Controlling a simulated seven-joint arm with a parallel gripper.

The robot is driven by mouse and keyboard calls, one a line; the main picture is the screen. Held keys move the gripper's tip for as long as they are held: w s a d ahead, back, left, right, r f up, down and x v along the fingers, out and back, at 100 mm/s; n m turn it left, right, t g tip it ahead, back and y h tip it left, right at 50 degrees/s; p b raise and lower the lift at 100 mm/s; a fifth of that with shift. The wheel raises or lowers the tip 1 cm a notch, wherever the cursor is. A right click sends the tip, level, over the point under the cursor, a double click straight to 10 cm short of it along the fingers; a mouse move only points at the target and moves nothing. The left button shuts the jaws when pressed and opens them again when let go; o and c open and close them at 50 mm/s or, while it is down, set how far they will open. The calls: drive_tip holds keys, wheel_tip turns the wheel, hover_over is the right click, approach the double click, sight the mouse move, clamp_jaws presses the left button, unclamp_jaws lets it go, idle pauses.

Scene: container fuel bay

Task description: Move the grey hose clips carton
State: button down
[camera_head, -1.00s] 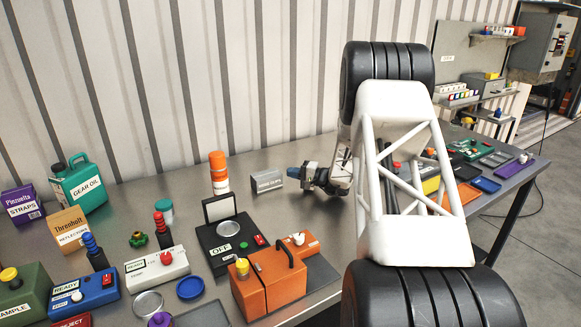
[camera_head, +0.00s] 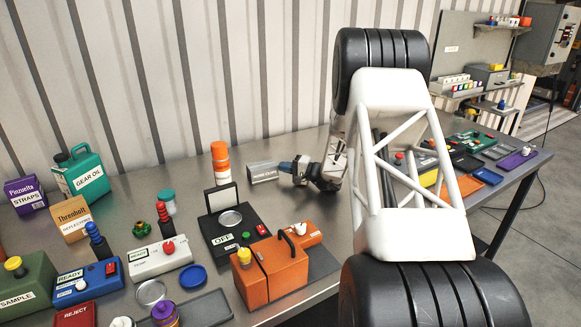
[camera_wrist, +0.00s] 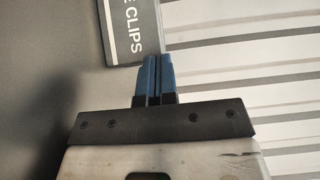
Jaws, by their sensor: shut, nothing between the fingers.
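The grey hose clips carton (camera_head: 263,172) stands on the metal table near the corrugated wall, just right of the orange-capped white bottle. In the wrist view the carton (camera_wrist: 124,30) shows a dark face with the white letters "E CLIPS". My gripper (camera_head: 285,167) is at the carton's right end, its blue fingers pointing left at it. In the wrist view my gripper (camera_wrist: 154,58) has its fingers together with nothing between them, and the tips are at the carton's edge. I cannot tell whether they touch it.
The orange-capped bottle (camera_head: 221,163) stands close left of the carton. The black OFF scale (camera_head: 228,245) and the orange case (camera_head: 268,278) are in front. Bare table (camera_head: 300,210) lies between the carton and the orange case. The wall (camera_head: 230,70) rises behind.

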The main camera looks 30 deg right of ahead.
drive_tip(key=shift+a, duration=0.1)
idle(0.3)
drive_tip(key=shift+v, duration=3.85)
drive_tip(key=s+a+r+n+g, duration=0.2)
drive_tip(key=s+a+r+g, duration=0.25)
drive_tip(key=a, duration=0.45)
drive_tip(key=s+a+r+n+g+h, duration=0.1)
drive_tip(key=s+a+r+n+g, duration=0.15)
drive_tip(key=s+a+r, duration=0.5)
drive_tip(key=s+a+r+n+g, duration=0.15)
drive_tip(key=s+a+g, duration=0.25)
drive_tip(key=a, duration=0.7)
drive_tip(key=s+a+r+n+h, duration=0.1)
drive_tip(key=s+a+h, duration=0.1)
drive_tip(key=s, duration=0.8)
drive_tip(key=s+a+r+n+h, duration=0.1)
drive_tip(key=s+h, duration=0.4)
drive_tip(key=s, duration=0.5)
drive_tip(key=s+a+r+n+h, duration=0.1)
drive_tip(key=s+a+r+h, duration=0.1)
drive_tip(key=s, duration=0.7)
drive_tip(key=a+h, duration=0.1)
drive_tip(key=a, duration=0.1)
drive_tip(key=shift+s+a+r+n+h, duration=0.3)
drive_tip(key=shift+s+r+n+h, duration=0.05)
drive_tip(key=shift+s+n+h, duration=0.05)
